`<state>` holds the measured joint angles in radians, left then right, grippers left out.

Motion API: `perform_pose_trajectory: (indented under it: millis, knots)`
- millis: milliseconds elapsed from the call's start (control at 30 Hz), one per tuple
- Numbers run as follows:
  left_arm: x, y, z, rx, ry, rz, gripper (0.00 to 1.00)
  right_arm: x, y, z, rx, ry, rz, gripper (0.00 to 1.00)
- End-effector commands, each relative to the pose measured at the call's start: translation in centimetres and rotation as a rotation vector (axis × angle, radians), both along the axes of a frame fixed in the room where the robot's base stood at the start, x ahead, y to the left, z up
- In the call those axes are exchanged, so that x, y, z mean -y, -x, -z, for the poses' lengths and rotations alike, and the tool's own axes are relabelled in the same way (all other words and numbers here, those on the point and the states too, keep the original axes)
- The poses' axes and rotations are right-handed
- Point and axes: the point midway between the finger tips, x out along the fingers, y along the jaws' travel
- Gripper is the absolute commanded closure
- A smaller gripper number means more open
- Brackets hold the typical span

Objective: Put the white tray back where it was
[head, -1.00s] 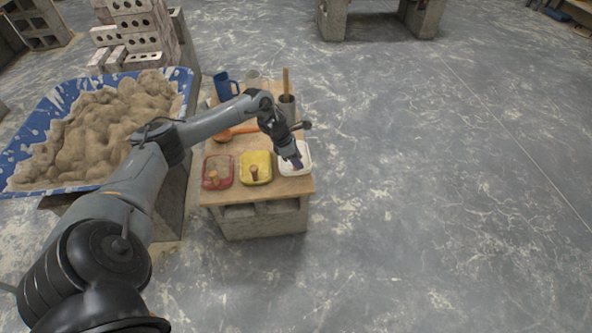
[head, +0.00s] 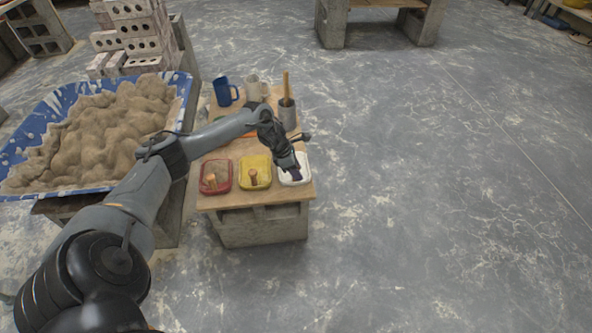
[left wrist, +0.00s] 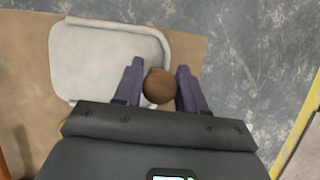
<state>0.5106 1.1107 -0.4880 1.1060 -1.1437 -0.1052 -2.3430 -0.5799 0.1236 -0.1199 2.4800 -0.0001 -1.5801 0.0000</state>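The white tray (head: 303,179) sits at the near right corner of the small wooden table, right of the yellow tray (head: 265,161). In the left wrist view, the tray (left wrist: 95,62) lies flat on the table top. A round brown knob (left wrist: 158,86) shows at its right side. My left gripper (head: 293,170) is over the tray, pointing down. In the left wrist view, its two purple fingers (left wrist: 159,84) stand on both sides of the knob, seemingly against it. In the head view the gripper hides part of the tray. My right gripper is not in view.
A red tray (head: 207,186) stands left of the yellow one. A blue mug (head: 222,92), a white mug (head: 252,88) and a grey cup (head: 287,116) with a wooden handle stand at the back. A blue tub (head: 50,106) of mortar is left. Open floor lies right.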

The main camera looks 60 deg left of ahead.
Motion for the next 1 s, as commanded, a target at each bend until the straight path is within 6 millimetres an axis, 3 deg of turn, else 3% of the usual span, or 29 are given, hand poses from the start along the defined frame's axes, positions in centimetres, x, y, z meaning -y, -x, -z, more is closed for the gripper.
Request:
perform_pose_trajectory:
  millis: [133,533,1000]
  knots:
    - [0.0,0.0,0.0,0.000,0.000,0.000,0.39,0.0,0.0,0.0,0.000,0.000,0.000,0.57]
    - [-0.1,0.1,-0.8,0.000,-0.001,0.000,0.39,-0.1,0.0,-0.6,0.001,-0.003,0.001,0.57]
    - [-1.5,3.0,-8.1,-0.002,-0.003,0.001,0.39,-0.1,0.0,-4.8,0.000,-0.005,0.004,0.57]
